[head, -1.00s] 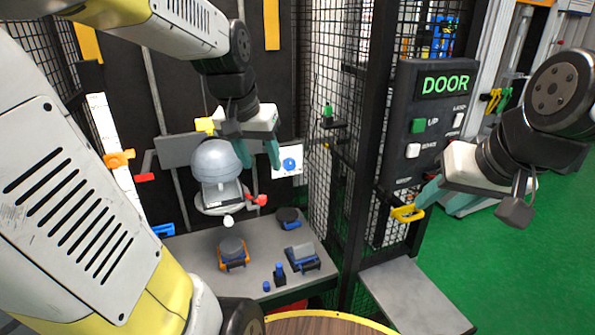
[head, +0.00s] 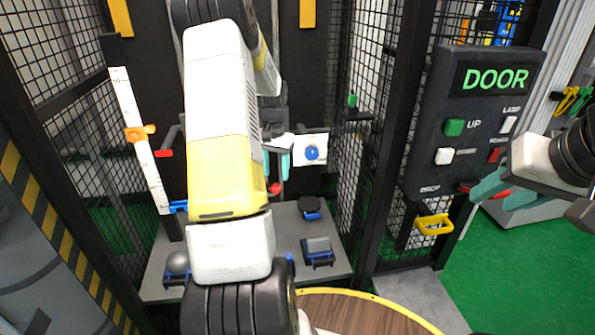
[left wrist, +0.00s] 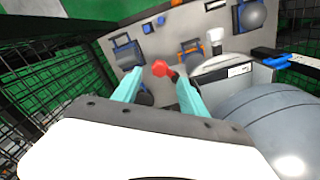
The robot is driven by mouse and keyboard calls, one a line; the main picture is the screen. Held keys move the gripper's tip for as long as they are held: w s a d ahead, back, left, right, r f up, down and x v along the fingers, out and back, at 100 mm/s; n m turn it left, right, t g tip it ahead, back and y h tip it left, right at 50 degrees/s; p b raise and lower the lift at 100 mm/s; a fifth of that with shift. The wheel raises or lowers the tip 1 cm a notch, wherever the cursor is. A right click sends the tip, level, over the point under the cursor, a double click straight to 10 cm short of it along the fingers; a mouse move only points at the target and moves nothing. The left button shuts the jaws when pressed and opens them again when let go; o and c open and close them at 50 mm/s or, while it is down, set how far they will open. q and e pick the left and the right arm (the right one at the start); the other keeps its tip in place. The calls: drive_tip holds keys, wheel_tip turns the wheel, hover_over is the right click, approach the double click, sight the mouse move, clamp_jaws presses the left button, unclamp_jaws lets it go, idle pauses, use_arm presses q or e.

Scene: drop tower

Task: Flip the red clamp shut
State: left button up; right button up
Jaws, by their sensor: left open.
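The red clamp shows its red tip (head: 275,188) in the head view, just below my left gripper (head: 277,166). In the left wrist view the red tip (left wrist: 161,68) shows between the ends of the two teal fingers (left wrist: 158,80), with a dark stem toward the right finger. The left gripper is open and empty; whether a finger touches the clamp I cannot tell. The large grey ball (left wrist: 275,120) beside the clamp shows at right in the wrist view; my left arm hides it in the head view. My right gripper (head: 492,192) looks open, by the door panel.
A grey table (head: 240,289) carries several blue-framed fixtures (head: 318,252). A white scale (head: 137,130) with an orange slider stands at left. Mesh walls and a dark post enclose the space. The DOOR panel (head: 425,130) and a yellow handle (head: 433,224) are at right.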

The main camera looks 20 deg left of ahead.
sight(276, 185)
use_arm(q)
wheel_tip(276, 185, down, 5)
drive_tip(key=shift+r, duration=0.1)
drive_tip(key=shift+c, duration=0.2)
